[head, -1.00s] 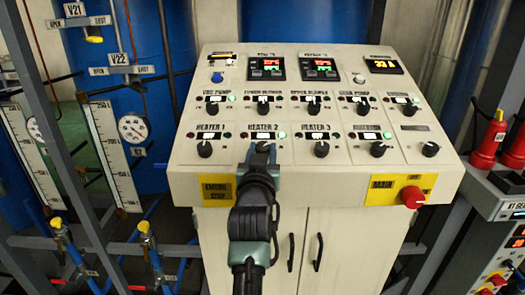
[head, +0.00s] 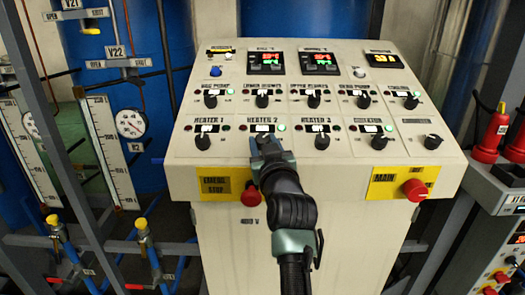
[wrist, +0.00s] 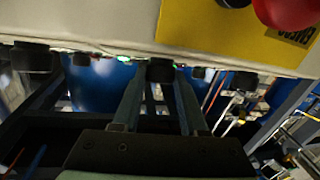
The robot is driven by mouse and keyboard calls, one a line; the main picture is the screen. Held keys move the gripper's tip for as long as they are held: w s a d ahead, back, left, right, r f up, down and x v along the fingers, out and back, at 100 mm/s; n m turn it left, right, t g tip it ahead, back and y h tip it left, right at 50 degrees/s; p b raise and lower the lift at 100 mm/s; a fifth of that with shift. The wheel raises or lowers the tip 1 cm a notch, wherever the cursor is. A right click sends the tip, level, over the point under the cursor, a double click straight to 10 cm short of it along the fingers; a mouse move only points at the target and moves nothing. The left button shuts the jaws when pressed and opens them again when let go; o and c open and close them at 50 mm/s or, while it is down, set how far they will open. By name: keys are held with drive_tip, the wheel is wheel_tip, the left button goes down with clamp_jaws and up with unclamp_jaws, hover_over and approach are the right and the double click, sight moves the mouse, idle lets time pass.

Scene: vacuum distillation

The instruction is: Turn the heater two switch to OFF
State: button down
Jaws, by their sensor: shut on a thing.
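The heater two switch is a black knob under the "HEATER 2" label (head: 262,128) on the sloped white control panel (head: 350,180). In the head view my gripper (head: 265,146) covers this knob, so its pointer direction is hidden. The green light (head: 281,127) at the right of the label is lit. In the wrist view a black knob (wrist: 160,70) sits between the fingertips of my gripper (wrist: 160,84), which is shut on it.
The heater 1 knob (head: 203,144) and heater 3 knob (head: 322,142) stand on either side. Another red button (head: 415,190) is at the panel's lower right. More knobs fill the row above.

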drive_tip(key=n+y+b, duration=0.1)
drive_tip(key=b, duration=0.1)
drive_tip(key=n+g+y+b, duration=0.1)
drive_tip(key=b, duration=0.1)
drive_tip(key=f+n+y+b, duration=0.1)
drive_tip(key=b, duration=0.2)
drive_tip(key=shift+d, duration=0.35)
drive_tip(key=shift+w+r+n+g+y+b, duration=0.1)
drive_tip(key=shift+r+n+g+y+b, duration=0.1)
drive_tip(key=shift+n+g+y+b, duration=0.8)
drive_tip(key=shift+r+n+g+y+b, duration=0.2)
drive_tip(key=shift+n+g+y, duration=0.2)
drive_tip(key=shift+n+y, duration=0.25)
drive_tip(key=shift+r+n+g+y+b, duration=0.2)
drive_tip(key=shift+n+g+y, duration=0.2)
drive_tip(key=shift+n+y, duration=0.25)
drive_tip(key=shift+w+d+n+g+p, duration=0.1)
drive_tip(key=shift+n+g+p, duration=0.3)
drive_tip(key=shift+n, duration=0.1)
drive_tip(key=shift+r+n+g+y+p, duration=0.1)
drive_tip(key=shift+n+g+y+p, duration=0.75)
drive_tip(key=shift+p, duration=0.25)
drive_tip(key=shift+n+g+p, duration=0.35)
drive_tip(key=shift+n+p, duration=0.1)
drive_tip(key=shift+p, duration=0.05)
drive_tip(key=shift+c, duration=2.2)
unclamp_jaws()
drive_tip(key=shift+w, duration=0.1)
